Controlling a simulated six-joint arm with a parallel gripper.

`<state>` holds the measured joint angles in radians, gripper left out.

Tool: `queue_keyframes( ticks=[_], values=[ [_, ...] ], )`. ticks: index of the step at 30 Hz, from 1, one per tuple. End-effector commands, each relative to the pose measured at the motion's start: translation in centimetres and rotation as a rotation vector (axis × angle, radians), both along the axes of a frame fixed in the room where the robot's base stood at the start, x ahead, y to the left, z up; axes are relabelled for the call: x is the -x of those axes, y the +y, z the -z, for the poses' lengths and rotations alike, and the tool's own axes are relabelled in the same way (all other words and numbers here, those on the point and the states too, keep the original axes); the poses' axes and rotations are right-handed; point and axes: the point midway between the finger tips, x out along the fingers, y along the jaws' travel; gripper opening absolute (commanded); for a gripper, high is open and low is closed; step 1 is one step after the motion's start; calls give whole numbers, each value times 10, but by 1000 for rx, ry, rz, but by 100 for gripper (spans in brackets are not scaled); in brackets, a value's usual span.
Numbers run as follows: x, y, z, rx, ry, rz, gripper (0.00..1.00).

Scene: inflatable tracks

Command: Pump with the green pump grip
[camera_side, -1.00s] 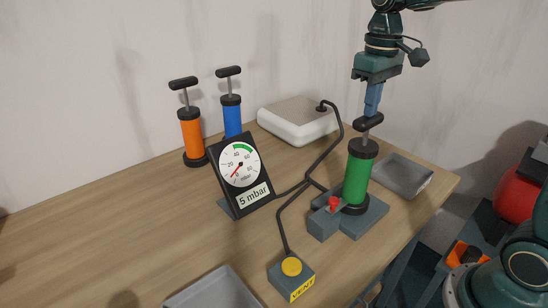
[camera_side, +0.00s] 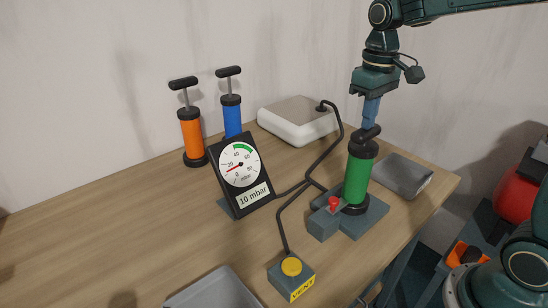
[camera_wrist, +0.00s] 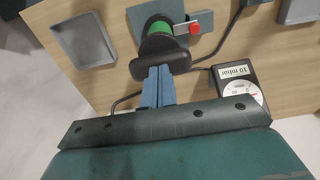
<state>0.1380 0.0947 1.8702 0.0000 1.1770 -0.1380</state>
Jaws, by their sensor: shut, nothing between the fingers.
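The green pump (camera_side: 357,179) stands upright on a grey base (camera_side: 365,217) at the right of the table. Its black grip (camera_side: 367,133) is pressed down close to the top of the cylinder. My gripper (camera_side: 370,119) is shut with nothing between its blue fingers, and its tips are directly over the grip, seemingly touching it. The wrist view shows the fingers (camera_wrist: 158,80) at the black grip (camera_wrist: 160,62), with the green cylinder (camera_wrist: 160,25) partly hidden behind it. The gauge (camera_side: 240,175) reads 10 mbar, its needle below the green band.
A red knob (camera_side: 333,203) sits on the pump base. The yellow vent button (camera_side: 291,267) is at the front. Orange (camera_side: 192,130) and blue (camera_side: 232,117) pumps stand behind the gauge. A white box (camera_side: 297,125) and grey trays (camera_side: 402,176) (camera_side: 215,292) lie around; black hoses cross the table.

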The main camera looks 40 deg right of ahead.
Motion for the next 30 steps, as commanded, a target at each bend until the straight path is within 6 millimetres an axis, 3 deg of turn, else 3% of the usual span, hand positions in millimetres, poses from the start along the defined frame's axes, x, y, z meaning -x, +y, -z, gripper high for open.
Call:
queue_keyframes(
  ticks=[8,30],
  values=[
    [0,0,-9,0,1,0,0],
    [0,0,-56,0,-1,0,0]
  ],
)
